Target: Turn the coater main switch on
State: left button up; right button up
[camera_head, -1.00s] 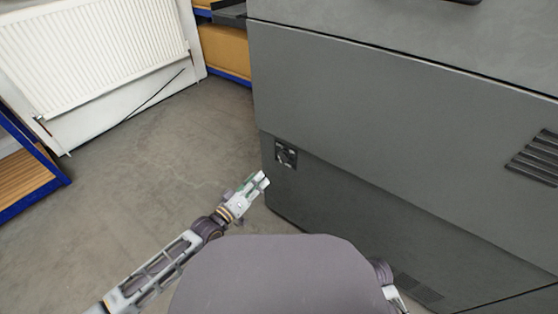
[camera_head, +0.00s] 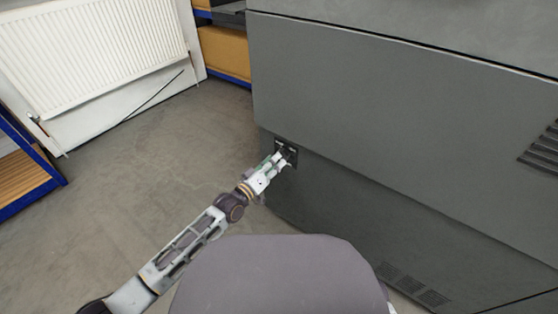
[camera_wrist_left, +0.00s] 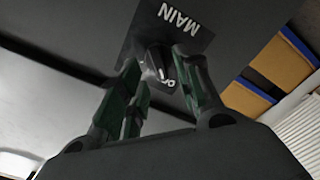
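The coater (camera_head: 370,110) is a large dark grey cabinet on the right in the head view. Its main switch (camera_head: 290,149) is a small dark plate with a knob, low near the cabinet's left edge. In the left wrist view the plate reads MAIN, and the black knob (camera_wrist_left: 158,62) shows close ahead of the fingers. My left gripper (camera_head: 277,161) is at the switch and partly covers it. In the left wrist view my left gripper (camera_wrist_left: 165,80) is open, with fingers apart on either side of the knob. I cannot tell whether they touch it. My right gripper is out of view.
A white radiator (camera_head: 90,50) stands at the far left. Blue shelving with boxes (camera_head: 225,50) is behind the coater's left edge, and another blue rack (camera_head: 25,170) is at the left. The floor (camera_head: 140,170) between is clear.

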aim_at(283, 155)
pick_arm(q)
jog(key=shift+b+x, duration=0.5)
jog(key=shift+x, duration=1.2)
jog(key=shift+s, duration=0.1)
grip_shut()
